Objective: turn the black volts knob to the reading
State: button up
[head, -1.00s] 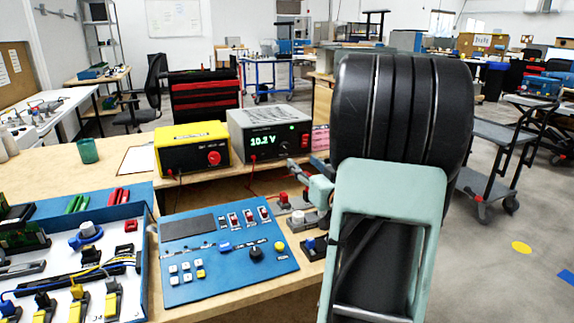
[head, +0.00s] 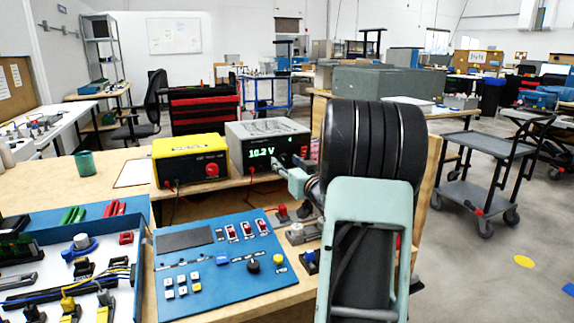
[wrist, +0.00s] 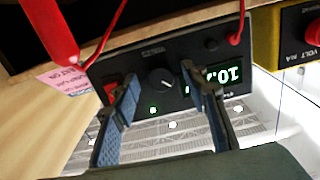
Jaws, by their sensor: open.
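The grey power supply (head: 268,129) stands on the raised shelf, its green display (head: 261,153) reading 10.2 V. In the wrist view its black front panel (wrist: 135,62) appears upside down. The black volts knob (wrist: 162,78) with a pale pointer mark is in the middle of that panel. My gripper (wrist: 160,80) is open, one finger on each side of the knob, with gaps still visible between fingers and knob. The right finger covers part of the display (wrist: 222,76). In the head view my gripper (head: 281,167) is in front of the panel and the knob cannot be made out.
A yellow supply (head: 190,146) stands beside the grey one. A blue control panel (head: 200,240) with switches and another black knob (head: 253,267) lies below. Red leads (wrist: 108,40) hang near the fingers. A red switch (wrist: 113,88) is by the left finger.

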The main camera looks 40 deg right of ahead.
jog(key=shift+c, duration=0.6)
grip_shut()
jog(key=shift+m+p, duration=0.3)
jog(key=shift+p, duration=0.1)
